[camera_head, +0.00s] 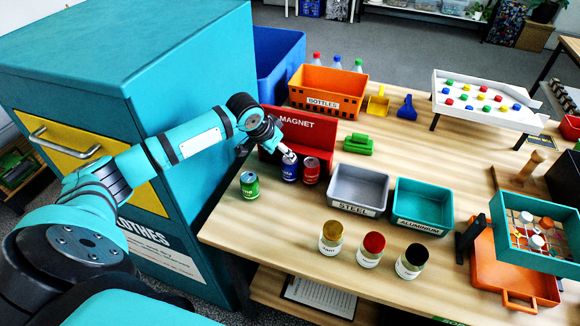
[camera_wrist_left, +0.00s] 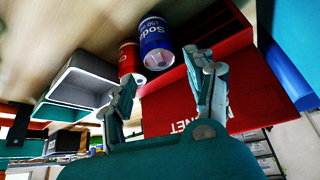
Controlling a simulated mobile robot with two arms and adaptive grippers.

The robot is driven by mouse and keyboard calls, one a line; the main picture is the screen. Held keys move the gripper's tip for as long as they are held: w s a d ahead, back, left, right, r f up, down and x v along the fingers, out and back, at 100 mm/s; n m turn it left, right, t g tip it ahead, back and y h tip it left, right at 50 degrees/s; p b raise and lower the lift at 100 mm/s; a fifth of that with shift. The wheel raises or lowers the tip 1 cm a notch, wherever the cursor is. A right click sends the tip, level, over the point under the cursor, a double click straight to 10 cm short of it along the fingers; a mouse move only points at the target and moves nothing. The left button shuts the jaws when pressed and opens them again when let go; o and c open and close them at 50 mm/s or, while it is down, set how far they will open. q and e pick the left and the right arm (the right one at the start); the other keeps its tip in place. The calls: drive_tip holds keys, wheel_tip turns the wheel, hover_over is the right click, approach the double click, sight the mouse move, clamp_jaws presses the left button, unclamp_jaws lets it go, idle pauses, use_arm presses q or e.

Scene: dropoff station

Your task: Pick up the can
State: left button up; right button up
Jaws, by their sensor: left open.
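Three cans stand upright near the table's left edge: a green can (camera_head: 250,185), a blue can (camera_head: 289,172) and a red can (camera_head: 311,173). My left gripper (camera_head: 287,153) is just above and beside the blue can and overlaps its top in the head view. In the left wrist view the blue can (camera_wrist_left: 155,38) lies ahead between the fingers of the open left gripper (camera_wrist_left: 160,70), with the red can (camera_wrist_left: 127,57) close beside it. Nothing is held; whether a finger touches a can is unclear. My right gripper is not in view.
The red magnet stand (camera_head: 318,128) rises behind the cans. The grey steel bin (camera_head: 357,186) and teal aluminum bin (camera_head: 421,204) stand to their right. Several jars, including a red-topped one (camera_head: 371,248), stand in front. A teal cabinet (camera_head: 190,70) borders the table's left.

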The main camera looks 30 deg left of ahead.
sight(288, 161)
use_arm(q)
drive_tip(key=p+x, duration=0.2)
drive_tip(key=x, duration=0.3)
drive_tip(key=shift+d, duration=0.1)
drive_tip(key=shift+w+f, duration=0.1)
drive_tip(key=shift+f, duration=0.1)
drive_tip(key=c, duration=0.4)
